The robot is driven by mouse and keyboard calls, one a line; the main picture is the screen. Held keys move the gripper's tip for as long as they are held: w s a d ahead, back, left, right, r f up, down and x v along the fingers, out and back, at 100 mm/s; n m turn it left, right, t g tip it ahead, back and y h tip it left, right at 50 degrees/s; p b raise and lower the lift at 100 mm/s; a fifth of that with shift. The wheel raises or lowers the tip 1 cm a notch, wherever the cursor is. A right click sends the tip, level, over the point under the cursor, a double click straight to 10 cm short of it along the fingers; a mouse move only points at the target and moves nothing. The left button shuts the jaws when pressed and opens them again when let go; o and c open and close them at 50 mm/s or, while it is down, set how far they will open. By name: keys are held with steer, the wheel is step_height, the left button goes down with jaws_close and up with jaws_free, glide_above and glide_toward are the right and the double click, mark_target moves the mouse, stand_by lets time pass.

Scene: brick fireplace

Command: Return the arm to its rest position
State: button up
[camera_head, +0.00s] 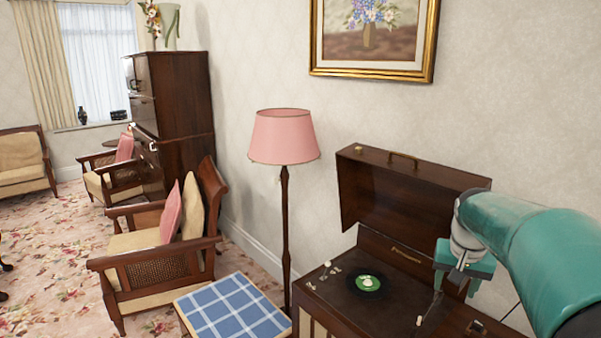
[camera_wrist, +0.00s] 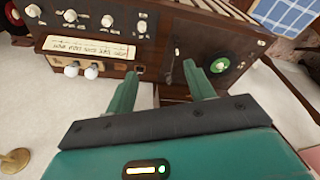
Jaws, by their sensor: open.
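My arm (camera_head: 540,250) reaches in from the right of the head view, with its teal links bent down over the right part of a wooden record player. My gripper (camera_head: 455,288) points downward there. In the wrist view, my gripper (camera_wrist: 160,70) shows two green fingers spread apart with nothing between them. Whether the fingertips touch the record player cannot be told.
The record player's raised lid (camera_head: 405,195) stands close to my arm. A small green-labelled record (camera_head: 368,283) lies on its deck. A checked table (camera_head: 232,310), a pink floor lamp (camera_head: 284,138) and an armchair (camera_head: 155,245) stand left. A knobbed panel (camera_wrist: 100,22) is near the fingers.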

steer(key=s+a+n+t+y, duration=0.1)
steer(key=s+a+n+t, duration=0.2)
steer(key=s+a, duration=1.6)
steer(key=s+n, duration=0.2)
steer(key=shift+s+a+r, duration=0.15)
steer(key=shift+s, duration=0.2)
